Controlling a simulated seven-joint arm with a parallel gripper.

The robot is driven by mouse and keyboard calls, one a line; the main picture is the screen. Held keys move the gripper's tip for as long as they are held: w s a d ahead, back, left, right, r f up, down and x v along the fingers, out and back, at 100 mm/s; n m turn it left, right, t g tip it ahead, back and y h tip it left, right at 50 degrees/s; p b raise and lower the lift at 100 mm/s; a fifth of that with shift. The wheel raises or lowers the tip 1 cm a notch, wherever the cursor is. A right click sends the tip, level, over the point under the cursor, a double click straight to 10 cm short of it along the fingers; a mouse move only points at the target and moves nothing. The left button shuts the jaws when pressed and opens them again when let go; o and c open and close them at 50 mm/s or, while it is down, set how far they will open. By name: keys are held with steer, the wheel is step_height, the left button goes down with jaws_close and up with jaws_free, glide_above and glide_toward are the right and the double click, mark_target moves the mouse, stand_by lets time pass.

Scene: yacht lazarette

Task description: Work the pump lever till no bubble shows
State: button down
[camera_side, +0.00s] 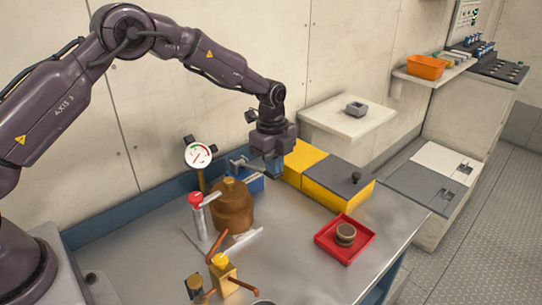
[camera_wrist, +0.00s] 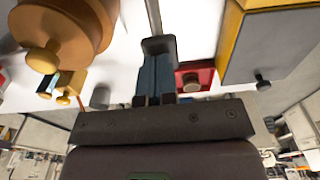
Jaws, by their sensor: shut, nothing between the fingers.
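In the side view a brown copper-coloured vessel (camera_side: 234,208) stands on the bench, with a grey post and short lever arm topped by a red knob (camera_side: 195,198) beside it. My gripper (camera_side: 272,172) is shut above the bench, right of the vessel. A thin grey bar (camera_side: 243,163) juts left from beside its fingertips; I cannot tell whether it is the pump lever. In the wrist view my shut gripper (camera_wrist: 157,70) has a rod (camera_wrist: 154,14) beyond its tips, and the vessel (camera_wrist: 65,30) is at the left. I cannot make out any bubble.
A round gauge (camera_side: 198,154) stands behind the vessel. A brass valve with a yellow cap (camera_side: 222,262) and copper pipes is in front. A yellow and grey box (camera_side: 338,188) is right of my gripper. A red tray (camera_side: 325,243) holds a round brown item. The bench front right is clear.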

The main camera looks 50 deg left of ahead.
steer(key=f+y, duration=0.1)
steer(key=f, duration=0.1)
steer(key=d+f+y, duration=0.1)
steer(key=f, duration=0.1)
steer(key=shift+d, duration=0.2)
steer(key=shift+f, duration=0.35)
steer(key=shift+d, duration=0.1)
steer(key=shift+r, duration=0.1)
step_height(320, 180, up, 14)
steer(key=d, duration=0.2)
steer(key=shift+d+r, duration=0.15)
steer(key=shift+d, duration=0.2)
steer(key=shift+w, duration=0.1)
